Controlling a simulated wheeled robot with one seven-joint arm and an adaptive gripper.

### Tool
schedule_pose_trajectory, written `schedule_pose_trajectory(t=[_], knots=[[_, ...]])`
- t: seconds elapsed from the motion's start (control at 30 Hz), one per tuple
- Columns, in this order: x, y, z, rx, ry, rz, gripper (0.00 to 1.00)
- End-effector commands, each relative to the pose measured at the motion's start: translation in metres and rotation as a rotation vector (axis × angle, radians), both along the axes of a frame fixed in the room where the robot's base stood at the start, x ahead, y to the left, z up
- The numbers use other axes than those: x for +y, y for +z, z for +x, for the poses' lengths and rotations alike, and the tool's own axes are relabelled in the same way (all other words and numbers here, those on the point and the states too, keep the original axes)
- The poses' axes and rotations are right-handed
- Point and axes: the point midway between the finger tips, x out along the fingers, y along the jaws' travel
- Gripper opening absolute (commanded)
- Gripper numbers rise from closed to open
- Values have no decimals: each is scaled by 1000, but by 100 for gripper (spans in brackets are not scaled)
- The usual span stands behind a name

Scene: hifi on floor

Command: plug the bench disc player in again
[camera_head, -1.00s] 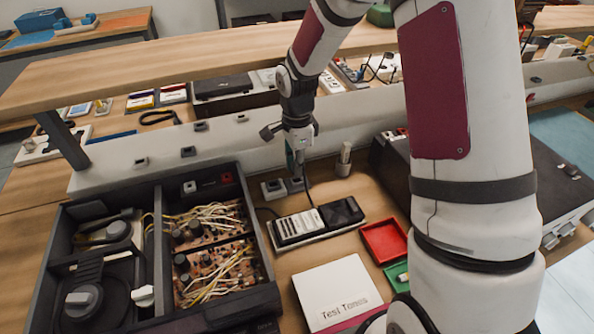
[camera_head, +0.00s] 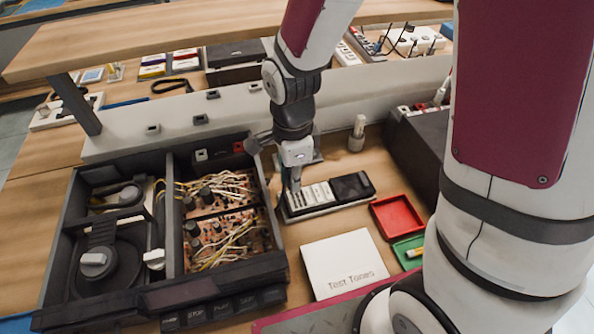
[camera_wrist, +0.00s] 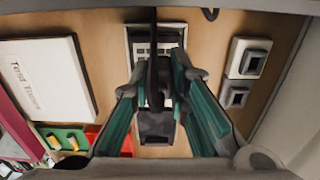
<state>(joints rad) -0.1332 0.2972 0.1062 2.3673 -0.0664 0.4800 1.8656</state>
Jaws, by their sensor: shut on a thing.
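The bench disc player (camera_head: 182,290) is the open black unit at the left of the head view, with its disc mechanism, circuit boards and pale wires exposed. My gripper (camera_head: 295,187) points down over a strip (camera_head: 318,196) with a pale slotted part and a dark block at its right end. In the wrist view my gripper (camera_wrist: 160,78) is shut on a dark plug (camera_wrist: 153,82) with a black cord, in front of the pale slotted part.
A white "Test Tones" case (camera_head: 343,263), a red tray (camera_head: 397,217) and a green tray (camera_head: 408,250) lie to the right of the player. Two grey socket blocks (camera_wrist: 247,60) sit beside the strip. A wooden shelf (camera_head: 200,40) spans behind.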

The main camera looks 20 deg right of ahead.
Motion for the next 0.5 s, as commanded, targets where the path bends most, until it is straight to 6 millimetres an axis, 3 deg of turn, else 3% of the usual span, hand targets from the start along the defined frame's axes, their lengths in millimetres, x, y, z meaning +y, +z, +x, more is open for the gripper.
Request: schedule_pose_trajectory(t=[0.5], knots=[[-9, 23, 112, -1, -1, 2, 0]])
